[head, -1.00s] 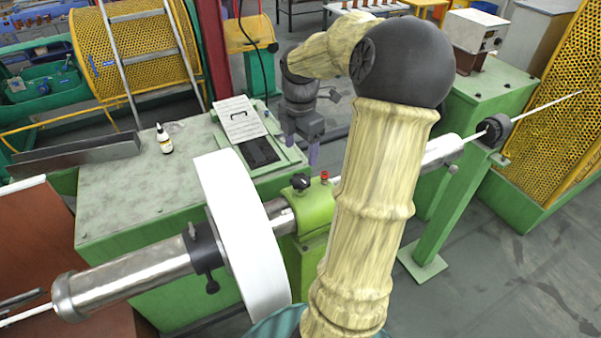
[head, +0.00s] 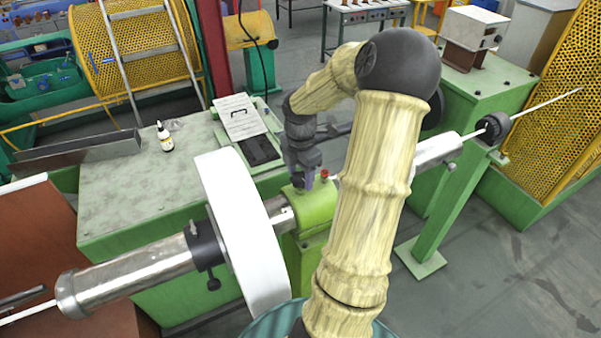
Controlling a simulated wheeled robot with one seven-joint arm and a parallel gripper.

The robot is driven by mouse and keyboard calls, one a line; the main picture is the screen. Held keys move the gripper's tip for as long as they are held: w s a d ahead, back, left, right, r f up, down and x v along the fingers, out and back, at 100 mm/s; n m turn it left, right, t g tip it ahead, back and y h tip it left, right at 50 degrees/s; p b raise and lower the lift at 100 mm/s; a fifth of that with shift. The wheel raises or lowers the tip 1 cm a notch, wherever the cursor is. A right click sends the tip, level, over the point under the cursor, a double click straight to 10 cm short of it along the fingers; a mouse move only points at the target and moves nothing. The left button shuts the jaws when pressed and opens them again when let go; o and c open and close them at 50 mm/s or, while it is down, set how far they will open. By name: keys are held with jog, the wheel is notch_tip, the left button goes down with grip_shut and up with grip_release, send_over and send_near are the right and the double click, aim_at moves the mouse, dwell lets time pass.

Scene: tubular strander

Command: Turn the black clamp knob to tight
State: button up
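The green bearing block (head: 316,208) holds the shaft to the right of the white disc. The black knob on top of this block is now almost wholly hidden by my gripper (head: 304,183). My gripper points down with its fingertips at the knob's place, just left of a small red knob (head: 325,175). I cannot tell whether its fingers are closed on the black knob or only around it. Another black clamp (head: 205,246) sits on the steel shaft left of the disc, with a small black screw knob (head: 213,284) below it.
The large white disc (head: 240,232) stands close to the left of my gripper. A clipboard (head: 240,117) and a small bottle (head: 165,138) are on the green bench (head: 130,195) behind. My arm hides part of the shaft to the right.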

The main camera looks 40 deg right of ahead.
jog(key=c, duration=0.6)
